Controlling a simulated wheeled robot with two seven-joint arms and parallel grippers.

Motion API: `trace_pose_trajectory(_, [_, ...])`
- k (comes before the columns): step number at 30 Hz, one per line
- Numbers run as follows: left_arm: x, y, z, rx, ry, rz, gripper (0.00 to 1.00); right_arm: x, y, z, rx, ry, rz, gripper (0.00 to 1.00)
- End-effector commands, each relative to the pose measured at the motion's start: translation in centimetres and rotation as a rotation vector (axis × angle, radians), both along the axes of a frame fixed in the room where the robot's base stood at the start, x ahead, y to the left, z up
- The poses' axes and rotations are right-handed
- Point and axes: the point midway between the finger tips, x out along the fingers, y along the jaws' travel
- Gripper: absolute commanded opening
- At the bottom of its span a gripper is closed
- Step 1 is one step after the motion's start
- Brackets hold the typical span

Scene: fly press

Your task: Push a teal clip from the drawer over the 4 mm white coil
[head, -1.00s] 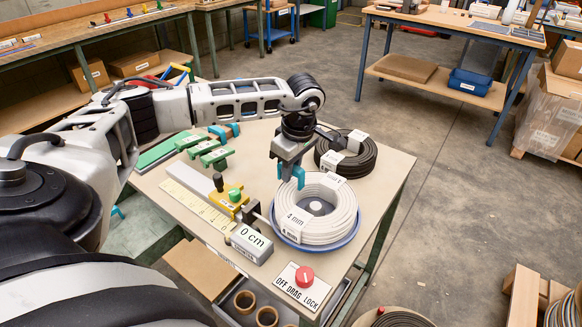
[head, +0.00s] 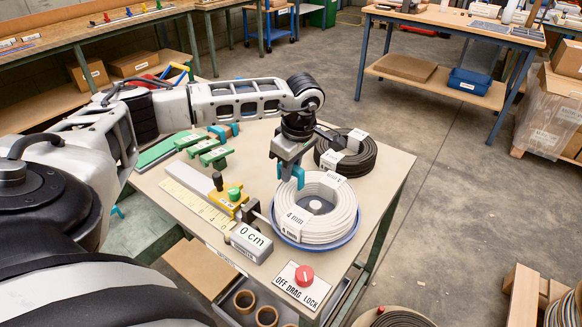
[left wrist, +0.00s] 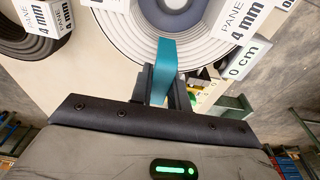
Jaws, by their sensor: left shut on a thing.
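The white coil (head: 328,222), tagged 4 mm, lies on a blue dish (head: 332,246) on the table. My left gripper (head: 290,165) points down at the coil's far left side. It is shut on a teal clip (head: 298,177), which also shows in the left wrist view (left wrist: 166,62). The clip's lower end is at the coil's windings; I cannot tell how far it sits over them. The drawer (head: 243,312) below the table's front is partly open, with brown rings inside. My right gripper is not in view.
A black coil (head: 358,160) lies behind the white one. A measuring unit with a yellow carriage (head: 228,199) and a 0 cm display (head: 251,243) stands left of the white coil. Green clamps (head: 209,151) lie behind it. A red knob (head: 304,275) sits on the front plate.

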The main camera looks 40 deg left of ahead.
Motion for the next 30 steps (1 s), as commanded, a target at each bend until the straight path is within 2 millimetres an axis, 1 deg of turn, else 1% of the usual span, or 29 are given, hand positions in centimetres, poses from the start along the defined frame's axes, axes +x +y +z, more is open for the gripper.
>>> trace_pose_trajectory(30, [0.0, 0.0, -1.3, 0.0, 0.0, 0.0, 0.0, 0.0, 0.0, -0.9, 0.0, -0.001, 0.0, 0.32])
